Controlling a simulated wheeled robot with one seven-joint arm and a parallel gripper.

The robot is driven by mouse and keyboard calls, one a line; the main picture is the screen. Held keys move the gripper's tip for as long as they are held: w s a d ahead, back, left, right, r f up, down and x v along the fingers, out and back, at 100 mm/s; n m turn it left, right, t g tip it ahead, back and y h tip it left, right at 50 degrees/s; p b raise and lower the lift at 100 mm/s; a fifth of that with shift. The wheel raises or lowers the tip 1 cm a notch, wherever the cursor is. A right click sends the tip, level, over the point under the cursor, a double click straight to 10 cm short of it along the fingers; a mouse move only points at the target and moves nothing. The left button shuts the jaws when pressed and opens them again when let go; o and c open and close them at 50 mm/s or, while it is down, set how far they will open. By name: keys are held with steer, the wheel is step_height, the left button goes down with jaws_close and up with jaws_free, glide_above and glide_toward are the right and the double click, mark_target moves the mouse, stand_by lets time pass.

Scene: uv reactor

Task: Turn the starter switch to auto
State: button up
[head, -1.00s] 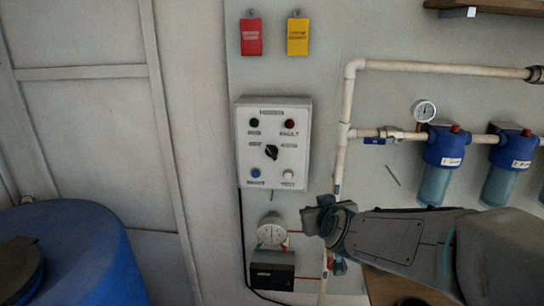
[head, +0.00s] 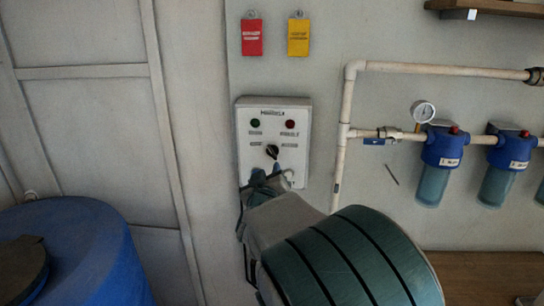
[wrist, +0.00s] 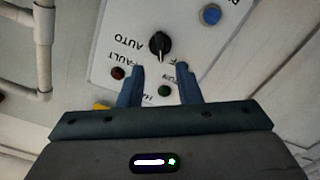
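The starter switch (head: 272,151) is a black rotary knob on a white control box (head: 246,122) on the wall. In the wrist view the knob (wrist: 160,45) appears upside down, with the word AUTO on its left and a pale mark on its lower end. My gripper (wrist: 159,66) is open, its two blue fingers apart, with the knob beyond and between the fingertips, not gripped. In the head view my gripper (head: 267,172) is just below the knob and covers the lower part of the box. The gap between fingertips and panel is hard to tell.
The box has a green lamp (head: 255,123), a red lamp (head: 290,123) and a blue button (wrist: 210,14). White pipes (head: 344,120) and blue filters (head: 441,150) are to the right. A blue tank (head: 85,240) stands at lower left.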

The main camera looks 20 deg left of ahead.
mark_target(273, 156)
steer(key=p+x, duration=0.2)
steer(key=x, duration=0.6)
steer(key=shift+w, duration=0.25)
jaws_close()
